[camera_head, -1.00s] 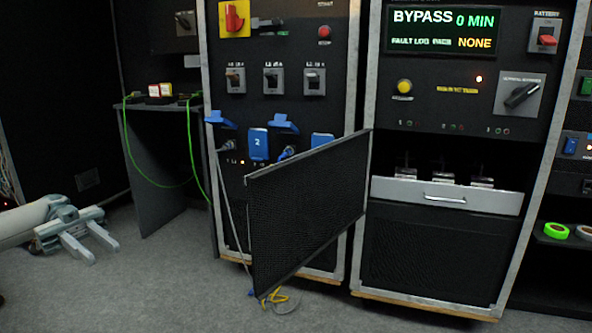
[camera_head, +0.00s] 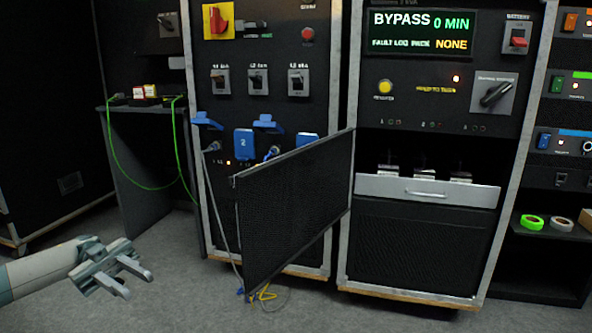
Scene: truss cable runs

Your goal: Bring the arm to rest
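My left gripper (camera_head: 137,282) reaches in from the lower left edge, over the grey floor. Its two fingers are spread apart with nothing between them, so it is open and empty. It is clear of the racks and of the open mesh door. My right gripper is not in the view.
An open black mesh door (camera_head: 292,210) juts from the middle rack (camera_head: 190,70). Cables lie on the floor below it. The right rack (camera_head: 420,260) has a drawer (camera_head: 428,190) standing out. A small table (camera_head: 150,165) with a green cable stands at left. Floor (camera_head: 190,310) near the gripper is clear.

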